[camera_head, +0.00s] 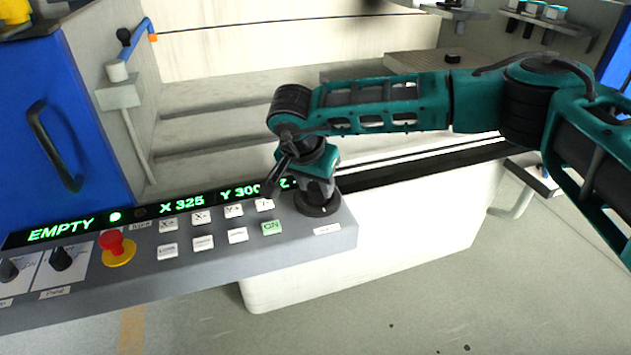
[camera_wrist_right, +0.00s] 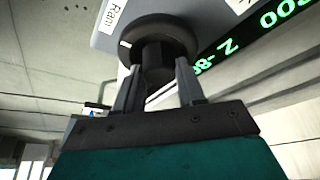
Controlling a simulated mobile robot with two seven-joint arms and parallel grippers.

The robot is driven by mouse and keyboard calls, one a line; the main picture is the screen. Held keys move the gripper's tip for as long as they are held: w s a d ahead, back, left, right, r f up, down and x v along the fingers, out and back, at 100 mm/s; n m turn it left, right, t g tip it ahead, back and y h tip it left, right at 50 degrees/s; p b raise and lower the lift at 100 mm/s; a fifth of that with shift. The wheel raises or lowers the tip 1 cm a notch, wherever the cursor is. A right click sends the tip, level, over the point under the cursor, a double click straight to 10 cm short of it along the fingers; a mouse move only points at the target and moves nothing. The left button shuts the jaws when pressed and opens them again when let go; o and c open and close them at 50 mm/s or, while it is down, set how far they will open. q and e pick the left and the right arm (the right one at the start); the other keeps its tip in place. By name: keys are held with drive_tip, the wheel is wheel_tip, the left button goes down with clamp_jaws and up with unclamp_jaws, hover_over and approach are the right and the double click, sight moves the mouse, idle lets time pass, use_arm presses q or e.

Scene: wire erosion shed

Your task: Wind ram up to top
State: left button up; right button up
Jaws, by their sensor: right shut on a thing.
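The ram knob (camera_head: 318,209) is a black round dial at the right end of the grey control panel (camera_head: 200,272). In the right wrist view the knob (camera_wrist_right: 158,27) shows a wide disc, a narrower hub and a pale mark on its rim, beside a "Ram" label (camera_wrist_right: 113,15). My right gripper (camera_head: 318,190) comes down on the knob from above. Its two fingers (camera_wrist_right: 160,68) are shut on the hub, one on each side. The green display (camera_head: 160,208) reads EMPTY, X 325, Y 300; the Z value is partly hidden. My left gripper is out of view.
White keys, a green ON key (camera_head: 271,227) and a red emergency button (camera_head: 115,245) sit left of the knob. A blue cabinet door (camera_head: 75,110) stands at the left. The floor at front right is clear.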

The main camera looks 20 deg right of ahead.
drive_tip(key=o, duration=1)
drive_tip(key=shift+o, duration=0.2)
drive_tip(key=v, duration=1.3)
drive_tip(key=shift+p, duration=0.35)
drive_tip(key=shift+f, duration=0.1)
